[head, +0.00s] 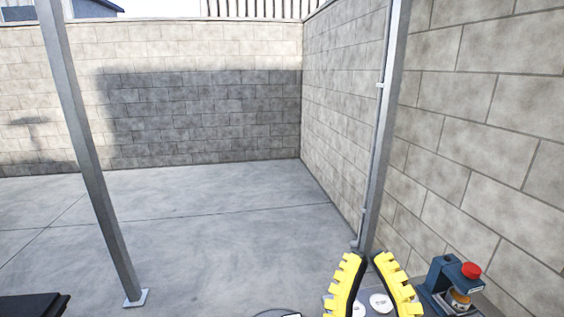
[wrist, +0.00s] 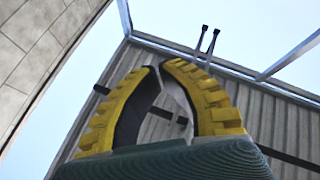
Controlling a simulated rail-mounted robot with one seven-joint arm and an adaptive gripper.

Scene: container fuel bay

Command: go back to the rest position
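My gripper (head: 368,257) has two yellow ribbed fingers with dark inner pads and stands at the lower right of the head view, pointing up. The fingers lean together and their tips nearly meet, with a gap lower down between them. It also fills the middle of the wrist view (wrist: 160,66), seen from below against a roof and sky. I see no object clearly held; a pale sliver shows between the fingers there, and I cannot tell what it is.
A blue device with a red knob (head: 471,270) stands right of my gripper, near the block wall (head: 480,130). A thin metal post (head: 90,170) stands at left, another (head: 385,130) behind the gripper. A dark slab (head: 30,305) lies lower left. The concrete floor (head: 210,220) is clear.

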